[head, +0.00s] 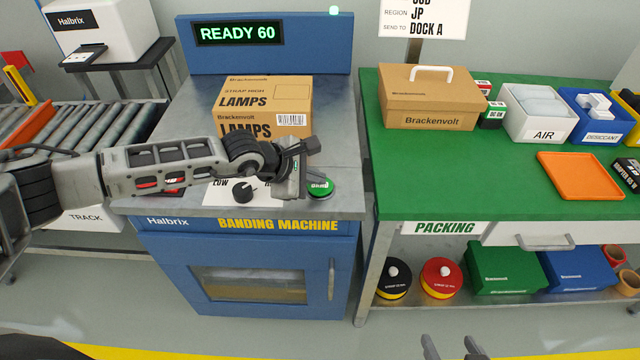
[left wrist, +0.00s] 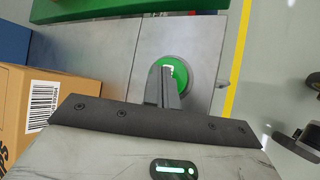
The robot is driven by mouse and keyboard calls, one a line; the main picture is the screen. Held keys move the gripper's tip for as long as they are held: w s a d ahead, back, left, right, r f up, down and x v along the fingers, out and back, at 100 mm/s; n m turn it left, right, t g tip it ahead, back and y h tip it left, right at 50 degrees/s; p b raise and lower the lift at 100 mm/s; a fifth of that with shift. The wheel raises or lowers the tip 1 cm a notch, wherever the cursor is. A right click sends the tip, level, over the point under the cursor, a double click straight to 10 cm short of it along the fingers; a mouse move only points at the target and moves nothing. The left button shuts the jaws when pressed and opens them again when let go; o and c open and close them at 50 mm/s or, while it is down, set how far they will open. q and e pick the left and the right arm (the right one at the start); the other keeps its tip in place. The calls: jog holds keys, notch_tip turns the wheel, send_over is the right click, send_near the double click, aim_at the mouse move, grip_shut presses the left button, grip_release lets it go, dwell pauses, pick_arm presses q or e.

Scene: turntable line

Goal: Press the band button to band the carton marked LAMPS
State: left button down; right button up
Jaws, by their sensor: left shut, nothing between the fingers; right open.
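The carton marked LAMPS (head: 262,92) stands on the banding machine (head: 200,215); its top reads STRAP HIGH. The green band button (head: 320,189) sits at the front right of the machine top; it also shows in the left wrist view (left wrist: 181,69). My left gripper (head: 303,183) is shut and empty at the button, in front of the carton. Its fingers (left wrist: 170,88) overlap the button in the left wrist view; I cannot tell whether they touch it. My right gripper (head: 453,347) is open at the bottom edge, low before the packing bench.
The machine's display (head: 238,33) reads READY 60. A black dial (head: 244,190) by the label LOW is left of the button; my left arm crosses over the machine top. The green packing bench (head: 400,170) on the right holds a Brackenvolt carton (head: 430,98) and bins.

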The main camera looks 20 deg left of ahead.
aim_at(316, 188)
pick_arm(q)
jog(key=shift+f, duration=0.3)
jog(key=shift+r, duration=0.1)
dwell(0.3)
jog(key=shift+r+p, duration=0.35)
jog(key=shift+r, duration=0.5)
jog(key=shift+r, duration=0.1)
jog(key=shift+r+p, duration=1.6)
jog(key=shift+r, duration=0.85)
jog(key=shift+d, duration=0.1)
